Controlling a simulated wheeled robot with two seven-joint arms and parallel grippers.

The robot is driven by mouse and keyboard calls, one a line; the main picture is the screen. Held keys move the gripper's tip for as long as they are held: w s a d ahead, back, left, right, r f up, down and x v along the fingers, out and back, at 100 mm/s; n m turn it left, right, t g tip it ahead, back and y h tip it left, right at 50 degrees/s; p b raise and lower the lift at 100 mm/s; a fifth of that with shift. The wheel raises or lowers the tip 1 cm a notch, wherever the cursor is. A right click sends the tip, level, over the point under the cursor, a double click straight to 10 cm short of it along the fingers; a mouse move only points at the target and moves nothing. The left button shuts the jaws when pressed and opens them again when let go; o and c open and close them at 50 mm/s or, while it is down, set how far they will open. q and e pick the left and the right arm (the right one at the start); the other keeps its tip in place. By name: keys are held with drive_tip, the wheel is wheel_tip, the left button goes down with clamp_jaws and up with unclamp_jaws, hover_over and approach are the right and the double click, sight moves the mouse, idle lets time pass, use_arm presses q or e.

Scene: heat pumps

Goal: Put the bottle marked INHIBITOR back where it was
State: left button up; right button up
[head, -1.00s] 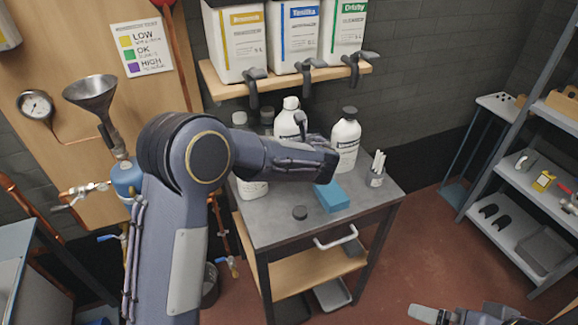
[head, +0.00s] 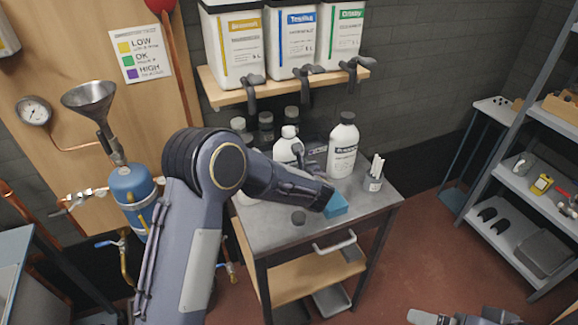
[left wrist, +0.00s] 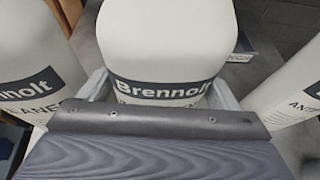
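My left gripper (left wrist: 160,98) has its fingers on both sides of a white bottle (left wrist: 165,45) labelled "Brennolt". The second label line is hidden behind my gripper, so I cannot read INHIBITOR. In the head view this bottle (head: 287,148) is upright over the grey bench top (head: 262,226), behind my left gripper (head: 299,158). I cannot tell whether its base touches the bench. My right gripper (head: 430,317) is at the bottom right edge, only partly visible, away from the bench.
A white bottle (head: 342,148) stands to the right; its label starts "ANTI" in the left wrist view (left wrist: 300,85). A bottle ending "EANER" (left wrist: 35,75) is at the left. Dark-capped bottles (head: 265,122) stand behind.

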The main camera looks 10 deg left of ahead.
use_arm(q)
drive_tip(key=shift+o, duration=1.2)
